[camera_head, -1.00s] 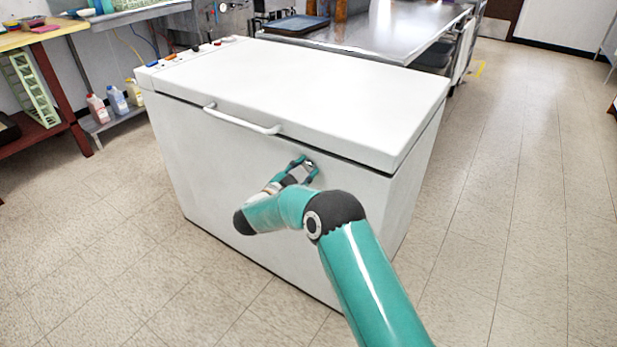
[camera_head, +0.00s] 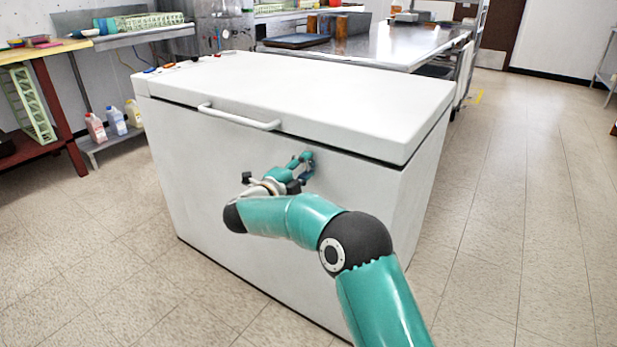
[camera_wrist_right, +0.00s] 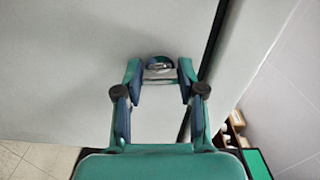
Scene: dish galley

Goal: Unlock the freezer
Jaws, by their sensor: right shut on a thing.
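The white chest freezer (camera_head: 215,155) stands in front of me with its lid (camera_head: 320,95) down. Its lock, a small round fitting with a shiny metal piece, sits on the front face below the lid seam and shows between the fingertips in the right wrist view (camera_wrist_right: 160,65). My right gripper (camera_head: 306,161) is at the freezer's front, its fingertips shut on the metal piece of the lock (camera_wrist_right: 160,73). In the head view the gripper mostly hides the lock. My left gripper is not in view.
A bar handle (camera_head: 240,118) crosses the lid's front edge, left of the gripper. A steel table (camera_head: 385,48) stands behind the freezer. Several bottles (camera_head: 116,121) stand on a low shelf at the left. The floor to the right is clear.

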